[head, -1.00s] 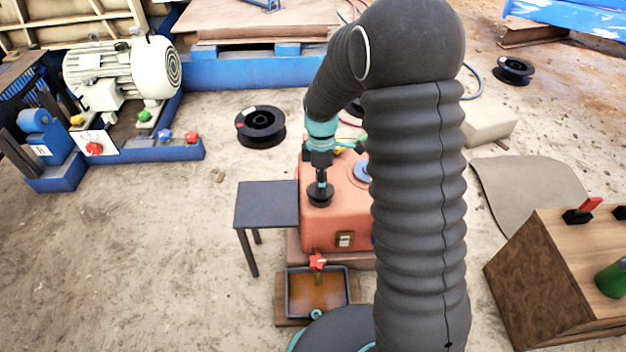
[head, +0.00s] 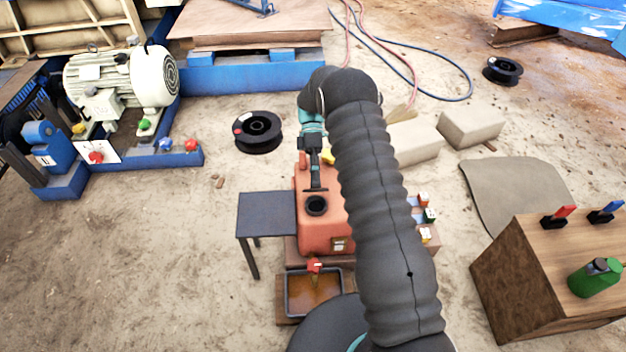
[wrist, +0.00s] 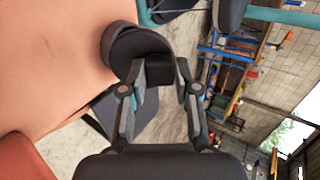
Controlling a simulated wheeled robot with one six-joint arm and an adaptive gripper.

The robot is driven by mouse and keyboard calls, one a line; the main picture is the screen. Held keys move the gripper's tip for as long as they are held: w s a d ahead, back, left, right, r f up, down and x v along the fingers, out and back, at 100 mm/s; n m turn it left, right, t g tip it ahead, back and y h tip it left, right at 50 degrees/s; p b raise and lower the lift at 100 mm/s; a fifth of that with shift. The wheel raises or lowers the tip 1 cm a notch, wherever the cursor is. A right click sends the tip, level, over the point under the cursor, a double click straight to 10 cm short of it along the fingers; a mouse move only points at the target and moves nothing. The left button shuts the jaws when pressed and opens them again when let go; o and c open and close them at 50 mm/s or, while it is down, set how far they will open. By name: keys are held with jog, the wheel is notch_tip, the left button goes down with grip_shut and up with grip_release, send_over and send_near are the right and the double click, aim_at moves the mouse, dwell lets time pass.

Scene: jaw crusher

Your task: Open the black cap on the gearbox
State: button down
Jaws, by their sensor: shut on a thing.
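The orange gearbox (head: 322,236) stands near the middle of the head view, partly hidden by my arm. A round black filler neck (head: 316,206) with a dark opening shows on its top. The black cap (head: 316,189) looks tilted up on edge behind that opening, at the end of my gripper (head: 315,180). In the wrist view, my gripper (wrist: 160,78) is shut on a black block-like part of the cap (wrist: 156,68). A black round rim (wrist: 118,42) lies just beyond the fingers against the orange body. Whether the cap still touches the neck is unclear.
A small dark table (head: 267,214) stands left of the gearbox. A tray of brown liquid (head: 314,293) lies below a red valve (head: 314,265). A wooden box with levers and a green bottle (head: 597,278) stands right. Sandy ground at left is mostly free.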

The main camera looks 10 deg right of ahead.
jog(key=shift+w+g, duration=0.25)
jog(key=shift+g, duration=0.05)
dwell(0.4)
